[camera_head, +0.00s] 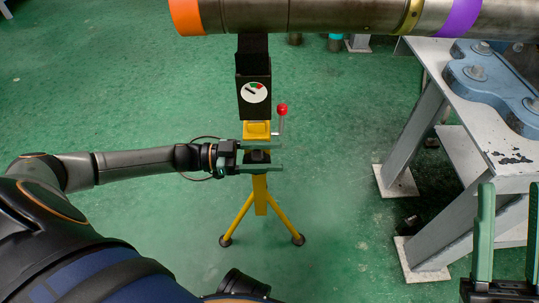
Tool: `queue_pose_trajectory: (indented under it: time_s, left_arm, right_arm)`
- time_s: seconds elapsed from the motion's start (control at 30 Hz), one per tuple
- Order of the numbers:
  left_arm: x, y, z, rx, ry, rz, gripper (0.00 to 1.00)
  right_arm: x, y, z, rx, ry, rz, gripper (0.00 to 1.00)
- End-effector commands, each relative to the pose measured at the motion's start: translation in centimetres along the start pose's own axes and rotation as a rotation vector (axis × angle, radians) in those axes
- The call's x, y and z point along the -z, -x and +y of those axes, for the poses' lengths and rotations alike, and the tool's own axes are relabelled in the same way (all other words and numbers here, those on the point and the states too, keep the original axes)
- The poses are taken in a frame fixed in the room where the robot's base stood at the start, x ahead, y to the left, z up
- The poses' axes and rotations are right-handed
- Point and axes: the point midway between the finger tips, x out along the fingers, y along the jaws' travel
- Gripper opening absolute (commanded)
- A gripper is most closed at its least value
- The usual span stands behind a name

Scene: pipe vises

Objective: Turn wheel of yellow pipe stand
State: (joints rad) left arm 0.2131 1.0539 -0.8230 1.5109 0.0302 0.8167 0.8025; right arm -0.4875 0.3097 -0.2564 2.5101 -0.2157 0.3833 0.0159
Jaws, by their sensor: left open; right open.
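The yellow pipe stand (261,189) stands upright on spread legs, below a black block with a round dial (256,92). A lever with a red knob (282,108) rises at its right side. My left gripper (276,157) reaches in from the left across the stand's post. Its two green fingers are apart, one above and one below a small dark part (258,156). I cannot tell whether that part is the wheel or whether the fingers touch it; no full wheel rim shows. My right gripper (509,235) is at the lower right, fingers apart and empty, away from the stand.
A metal pipe (330,14) with orange, yellow and purple bands runs across the top, above the stand. A grey-white steel table (452,94) with a blue clamp plate (490,80) stands at the right. The green floor (110,90) is clear at the left.

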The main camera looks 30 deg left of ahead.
Motion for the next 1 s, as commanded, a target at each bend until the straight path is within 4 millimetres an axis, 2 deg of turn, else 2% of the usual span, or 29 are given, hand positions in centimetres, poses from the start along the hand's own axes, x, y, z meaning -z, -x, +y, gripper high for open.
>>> queue_pose_trajectory:
  time_s: [0.07, 0.63, 1.0]
  left_arm:
    - [0.01, 0.01, 0.01, 0.0, 0.0, 0.0, 0.64]
    - [-0.01, 0.06, 0.01, -0.001, 0.0, 0.0, 0.0]
    - [0.14, 0.01, 0.02, -0.001, 0.0, -0.012, 0.0]
  right_arm:
    - [-0.01, 0.0, -0.01, 0.0, -0.001, -0.001, 0.44]
    - [-0.03, 0.01, -0.02, -0.001, -0.003, -0.002, 0.44]
    - [0.34, -0.34, 0.19, -0.004, -0.006, 0.0, 0.44]
